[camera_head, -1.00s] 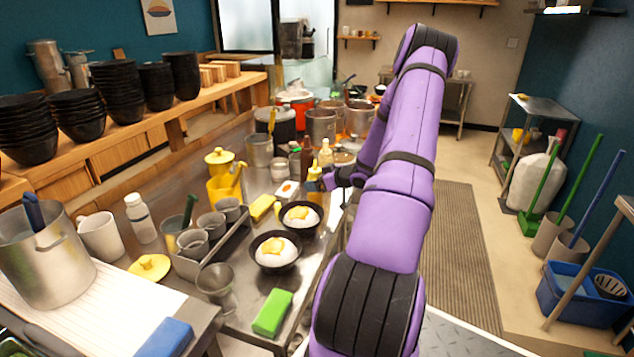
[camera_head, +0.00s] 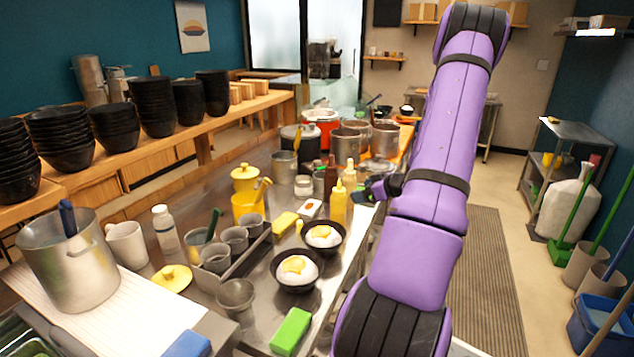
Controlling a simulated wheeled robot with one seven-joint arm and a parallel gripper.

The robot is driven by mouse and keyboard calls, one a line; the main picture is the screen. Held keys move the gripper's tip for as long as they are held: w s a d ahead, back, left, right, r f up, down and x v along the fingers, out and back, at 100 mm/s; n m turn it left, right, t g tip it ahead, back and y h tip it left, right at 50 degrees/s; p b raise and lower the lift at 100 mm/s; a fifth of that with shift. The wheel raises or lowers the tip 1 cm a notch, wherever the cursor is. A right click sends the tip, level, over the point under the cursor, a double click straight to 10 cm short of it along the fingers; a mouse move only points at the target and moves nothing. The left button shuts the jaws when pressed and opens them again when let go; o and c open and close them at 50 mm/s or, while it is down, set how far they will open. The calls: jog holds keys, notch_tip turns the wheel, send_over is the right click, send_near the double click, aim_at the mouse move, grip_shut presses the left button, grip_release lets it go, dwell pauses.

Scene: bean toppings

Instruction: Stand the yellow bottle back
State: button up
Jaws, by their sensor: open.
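The yellow bottle (camera_head: 338,203) stands upright on the steel counter (camera_head: 215,189), behind the two black bowls and in front of a pale bottle (camera_head: 350,174) and a dark red bottle (camera_head: 331,178). My gripper (camera_head: 370,190) is just to the right of the yellow bottle, at about the height of its upper half. It is small and dark here, and the arm hides part of it. It is open, with a small gap between it and the bottle.
Two black bowls of rice with yellow topping (camera_head: 323,237) (camera_head: 296,270) stand near the counter's front edge. A green block (camera_head: 290,331) lies nearer. A grey caddy (camera_head: 232,255) with metal cups is to the left. Steel pots (camera_head: 346,146) stand behind.

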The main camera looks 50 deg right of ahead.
jog(key=w+a+r+g+h, duration=0.25)
jog(key=w+a+r, duration=0.35)
jog(key=r, duration=0.4)
jog(key=w+a+r+g+h, duration=0.1)
jog(key=w+a+r+h, duration=0.25)
jog(key=a+r, duration=0.5)
jog(key=s+a+r+m+g, duration=0.1)
jog(key=s+a+r+m, duration=0.15)
jog(key=a+r, duration=0.75)
jog(key=s+a+g+y, duration=0.1)
jog(key=s+a+y, duration=0.1)
jog(key=s+a, duration=0.8)
jog(key=s+a+n+g+y, duration=0.1)
jog(key=s+a+g+y, duration=0.1)
jog(key=s+a, duration=0.7)
jog(key=a+y, duration=0.1)
jog(key=a, duration=0.4)
jog(key=shift+s+f+y, duration=0.2)
jog(key=shift+s+y, duration=0.1)
jog(key=shift+s, duration=0.05)
